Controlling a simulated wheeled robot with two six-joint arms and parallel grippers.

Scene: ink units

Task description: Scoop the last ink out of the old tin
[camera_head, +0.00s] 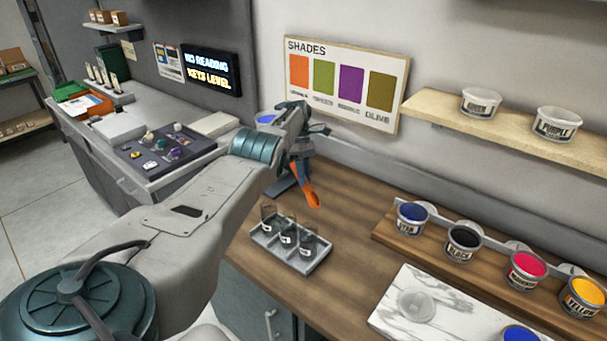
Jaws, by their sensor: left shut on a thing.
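My left gripper (302,157) is shut on an orange-bladed tool (311,190), which hangs tilted down above the back of the wooden counter. A tin with blue ink (265,119) shows behind my left arm, mostly hidden by it. I cannot tell which tin is the old one. My right gripper is not in view.
Blue, black, red and yellow ink tins (462,243) stand in a row on a wooden riser at right. A grey tray (262,238) with dark jars sits at the counter's front left. A clear round dish (416,306) lies on the slab. The counter's middle is clear.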

